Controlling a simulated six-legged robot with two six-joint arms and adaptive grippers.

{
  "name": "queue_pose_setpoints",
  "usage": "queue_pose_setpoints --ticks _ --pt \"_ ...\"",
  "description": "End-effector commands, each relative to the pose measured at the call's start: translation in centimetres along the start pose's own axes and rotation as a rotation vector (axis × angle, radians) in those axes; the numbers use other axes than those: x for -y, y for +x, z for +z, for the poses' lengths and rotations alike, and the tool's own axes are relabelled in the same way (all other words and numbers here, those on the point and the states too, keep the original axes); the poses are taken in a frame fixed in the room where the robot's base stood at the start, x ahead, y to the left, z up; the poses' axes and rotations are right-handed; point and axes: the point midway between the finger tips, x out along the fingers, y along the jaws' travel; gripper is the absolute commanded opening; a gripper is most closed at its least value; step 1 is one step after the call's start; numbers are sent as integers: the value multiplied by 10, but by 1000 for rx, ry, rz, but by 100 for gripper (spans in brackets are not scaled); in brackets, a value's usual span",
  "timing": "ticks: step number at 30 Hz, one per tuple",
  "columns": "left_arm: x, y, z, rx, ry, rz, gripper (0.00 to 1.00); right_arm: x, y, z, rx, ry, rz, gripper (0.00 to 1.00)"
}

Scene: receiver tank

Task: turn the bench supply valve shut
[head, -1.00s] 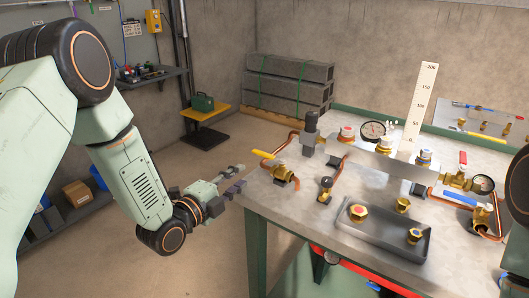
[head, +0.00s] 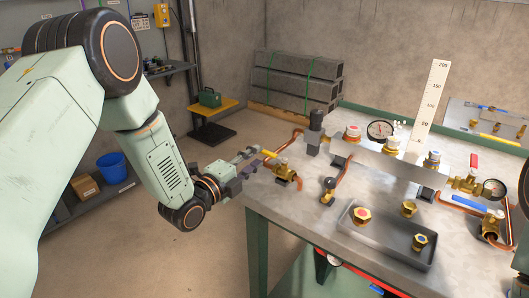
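A brass valve (head: 286,172) with a yellow lever (head: 269,154) stands at the bench's left end, on a copper pipe. Its lever points left, towards my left gripper. My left gripper (head: 254,160) is open, its fingers pointing right, with the tips close to the lever's free end. I cannot tell whether they touch it or whether the lever lies between them. Two more valves are at the bench's right: one with a red lever (head: 474,161) standing up, one with a blue lever (head: 464,202) lying flat. No readable label shows which is the bench supply. My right gripper is out of view.
The metal bench (head: 300,212) carries a manifold block with gauge (head: 380,130) and a tall white scale (head: 432,105). A grey tray (head: 385,240) holds several brass fittings. A black-knobbed fitting (head: 328,184) stands right of the yellow-levered valve. Open floor lies left of the bench.

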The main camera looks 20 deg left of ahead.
Motion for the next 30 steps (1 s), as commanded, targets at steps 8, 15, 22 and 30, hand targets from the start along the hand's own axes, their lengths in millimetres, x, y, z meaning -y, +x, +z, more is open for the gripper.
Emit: queue_pose_setpoints --ticks 8,15,22,30 --pt "-2 37 -1 -1 2 1 30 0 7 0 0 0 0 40" --pt "-1 47 -1 -1 -1 1 30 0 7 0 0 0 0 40" --pt "-1 48 -1 -1 -1 1 25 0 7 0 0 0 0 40" --pt "-1 47 -1 0 -1 1 2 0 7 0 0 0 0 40"
